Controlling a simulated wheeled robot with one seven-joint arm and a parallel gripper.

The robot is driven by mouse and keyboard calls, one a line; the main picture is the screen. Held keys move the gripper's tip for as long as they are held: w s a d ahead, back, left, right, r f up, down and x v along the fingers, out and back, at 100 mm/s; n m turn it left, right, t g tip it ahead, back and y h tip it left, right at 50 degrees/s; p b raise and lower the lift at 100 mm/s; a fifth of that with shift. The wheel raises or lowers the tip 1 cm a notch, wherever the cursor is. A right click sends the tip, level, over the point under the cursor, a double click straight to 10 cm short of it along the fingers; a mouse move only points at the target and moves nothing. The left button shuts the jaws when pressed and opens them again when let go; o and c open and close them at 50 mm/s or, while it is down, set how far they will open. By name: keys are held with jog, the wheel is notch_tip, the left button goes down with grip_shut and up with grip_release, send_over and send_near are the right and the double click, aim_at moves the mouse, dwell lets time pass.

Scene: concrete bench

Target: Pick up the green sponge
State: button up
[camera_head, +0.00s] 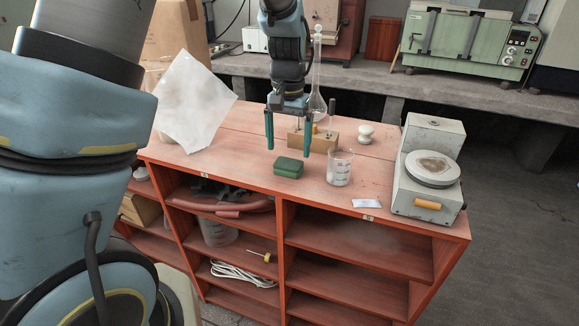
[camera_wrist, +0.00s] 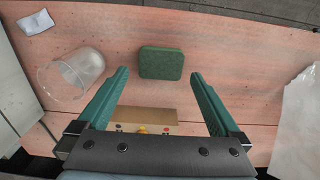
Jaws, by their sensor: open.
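The green sponge (camera_head: 288,167) lies flat on the red wooden bench top, near its front edge. It also shows in the wrist view (camera_wrist: 161,63), ahead of the fingertips and roughly centred between them. My gripper (camera_head: 288,145) is open and empty, its two green fingers pointing down above and around the sponge's place on the bench. In the wrist view my gripper (camera_wrist: 158,76) has its fingers spread on either side, apart from the sponge. No contact with the sponge shows.
A glass beaker (camera_head: 340,168) stands right of the sponge. A white knob-like object (camera_head: 365,133), a small white card (camera_head: 366,203) and a grey device (camera_head: 428,180) are right; a white sheet (camera_head: 190,105) is left.

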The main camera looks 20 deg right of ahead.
aim_at(288, 163)
jog(key=shift+w+f+p, duration=0.2)
jog(key=shift+f+p, duration=0.8)
jog(key=shift+f, duration=1.75)
jog(key=c, duration=1.1)
